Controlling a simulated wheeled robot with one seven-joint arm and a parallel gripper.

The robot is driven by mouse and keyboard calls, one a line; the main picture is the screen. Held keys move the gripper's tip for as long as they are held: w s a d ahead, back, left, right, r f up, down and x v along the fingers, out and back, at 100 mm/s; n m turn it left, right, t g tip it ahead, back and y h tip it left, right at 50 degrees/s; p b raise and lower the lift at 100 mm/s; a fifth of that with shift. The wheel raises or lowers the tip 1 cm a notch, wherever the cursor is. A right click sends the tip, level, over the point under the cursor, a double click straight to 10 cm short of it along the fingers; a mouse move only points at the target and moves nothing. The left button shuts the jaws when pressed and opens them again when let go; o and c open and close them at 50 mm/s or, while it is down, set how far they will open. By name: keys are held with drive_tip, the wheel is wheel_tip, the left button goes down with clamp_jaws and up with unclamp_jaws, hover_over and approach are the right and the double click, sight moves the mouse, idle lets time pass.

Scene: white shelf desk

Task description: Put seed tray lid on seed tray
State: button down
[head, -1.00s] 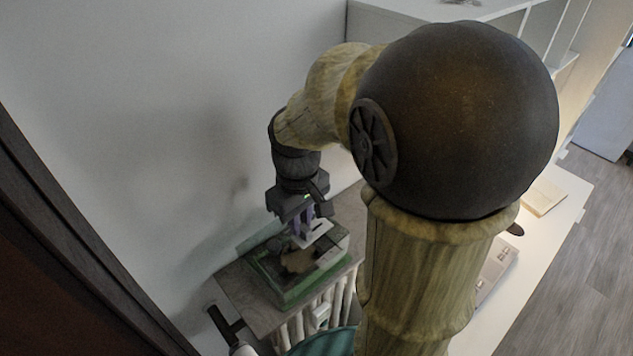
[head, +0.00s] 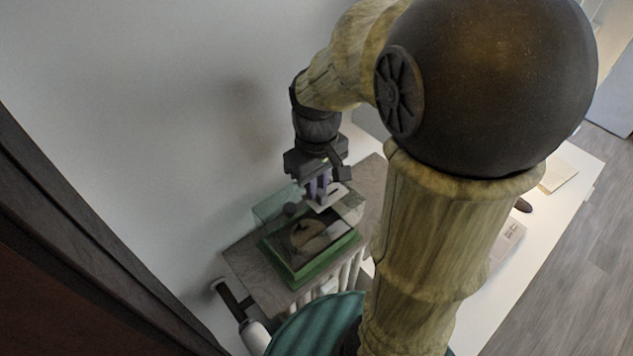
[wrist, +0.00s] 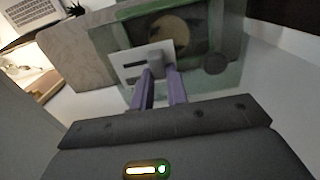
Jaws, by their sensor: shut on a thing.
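The seed tray (head: 294,279) is a green rectangular tray with brown contents, resting on a grey-brown ledge. It also shows in the wrist view (wrist: 232,42), behind the lid. The seed tray lid (head: 268,208) is a clear, slightly green cover with a pale plate and dark round knobs, also seen in the wrist view (wrist: 197,84). My gripper (head: 319,194) is shut on the lid, at the grey block on the pale plate; its purple fingers show in the wrist view (wrist: 158,74). The lid appears above the tray, offset toward the wall; the exact gap is unclear.
The ledge (head: 247,263) is above a white radiator (head: 352,268), close to the wall. A teal round thing (head: 312,325) stands in front. A white desk (head: 560,205) with a book lies to the right. A laptop (wrist: 35,12) shows in the wrist view.

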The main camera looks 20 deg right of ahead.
drive_tip(key=shift+s+f+b, duration=0.15)
drive_tip(key=shift+f+b, duration=0.15)
drive_tip(key=shift+f, duration=0.1)
drive_tip(key=shift+w+f+b, duration=0.2)
drive_tip(key=shift+f+b, duration=0.25)
drive_tip(key=shift+f, duration=0.2)
drive_tip(key=shift+f+b, duration=1.8)
drive_tip(key=shift+f, duration=0.5)
drive_tip(key=c, duration=1.3)
unclamp_jaws()
wheel_tip(320, 180, up, 17)
drive_tip(key=b, duration=0.2)
hover_over(317, 205)
drive_tip(key=w, duration=0.2)
drive_tip(key=shift+s+d+r, duration=0.1)
drive_tip(key=shift+d+r, duration=0.1)
drive_tip(key=shift+d, duration=0.1)
